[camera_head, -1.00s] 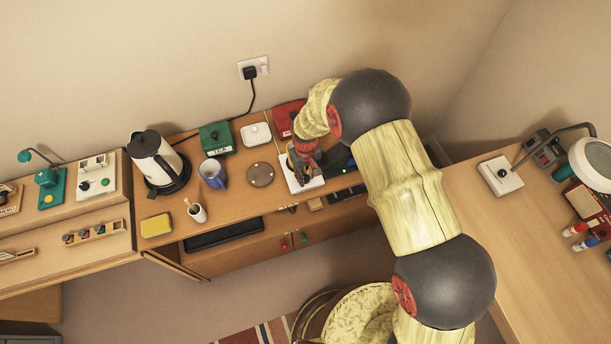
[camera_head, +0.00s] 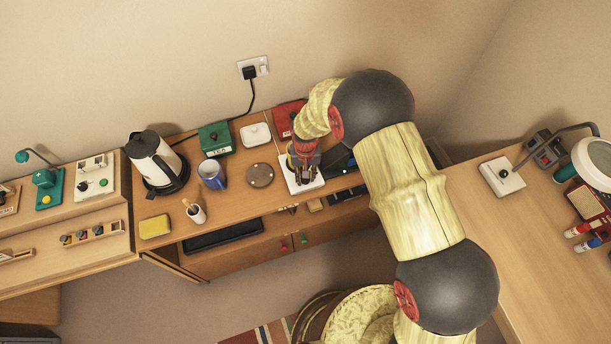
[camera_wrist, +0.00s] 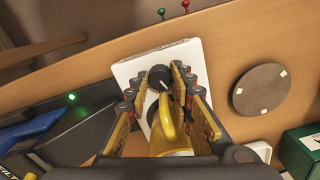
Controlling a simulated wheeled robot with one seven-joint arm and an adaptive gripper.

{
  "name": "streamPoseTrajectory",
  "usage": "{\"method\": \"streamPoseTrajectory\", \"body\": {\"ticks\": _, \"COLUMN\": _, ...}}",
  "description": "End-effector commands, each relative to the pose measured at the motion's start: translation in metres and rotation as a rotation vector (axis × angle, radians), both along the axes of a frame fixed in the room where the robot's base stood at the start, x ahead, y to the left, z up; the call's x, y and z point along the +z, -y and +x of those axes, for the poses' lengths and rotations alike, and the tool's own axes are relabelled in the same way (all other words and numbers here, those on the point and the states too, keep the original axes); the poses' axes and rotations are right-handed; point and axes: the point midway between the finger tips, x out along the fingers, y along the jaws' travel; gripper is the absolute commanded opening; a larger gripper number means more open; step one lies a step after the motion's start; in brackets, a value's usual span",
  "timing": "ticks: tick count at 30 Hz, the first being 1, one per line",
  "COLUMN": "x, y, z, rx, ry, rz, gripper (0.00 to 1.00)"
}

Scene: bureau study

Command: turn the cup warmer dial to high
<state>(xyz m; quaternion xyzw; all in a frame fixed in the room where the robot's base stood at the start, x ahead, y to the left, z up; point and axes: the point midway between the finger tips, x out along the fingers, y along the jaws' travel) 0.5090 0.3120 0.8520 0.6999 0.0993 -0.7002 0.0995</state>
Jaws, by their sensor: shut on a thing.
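The cup warmer is a white rectangular plate (camera_wrist: 140,68) in the wrist view, and it also shows in the camera_head view (camera_head: 313,185). Its round black dial (camera_wrist: 159,73) has a pale pointer mark. My gripper (camera_wrist: 161,79) points down at the warmer, with one finger on each side of the dial, shut on it. In the camera_head view my gripper (camera_head: 304,172) covers the dial. A curved yellow thing (camera_wrist: 167,119) rises between my fingers in the wrist view; I cannot tell what it is. The setting labels cannot be read.
A round brown disc (camera_head: 260,175) lies left of the warmer, with a blue mug (camera_head: 212,175) farther left. A green box (camera_head: 215,139), a white dish (camera_head: 256,134) and a red box (camera_head: 287,114) stand behind. A dark device with a green light (camera_wrist: 72,97) sits beside the warmer.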

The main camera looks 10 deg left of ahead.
Motion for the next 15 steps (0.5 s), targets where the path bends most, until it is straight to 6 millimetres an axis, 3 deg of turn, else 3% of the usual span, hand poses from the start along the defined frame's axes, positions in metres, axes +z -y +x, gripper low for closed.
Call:
{"method": "streamPoseTrajectory", "body": {"ticks": 6, "x": 0.0000, "y": -0.0001, "z": -0.0002, "rx": 0.001, "ry": 0.000, "rz": 0.000, "gripper": 0.00}}
{"method": "streamPoseTrajectory", "body": {"ticks": 7, "x": 0.0000, "y": -0.0001, "z": -0.0002, "rx": 0.001, "ry": 0.000, "rz": 0.000, "gripper": 0.24}}
{"method": "streamPoseTrajectory", "body": {"ticks": 15, "x": 0.0000, "y": -0.0002, "z": -0.0002, "rx": 0.001, "ry": 0.000, "rz": 0.000, "gripper": 0.40}}
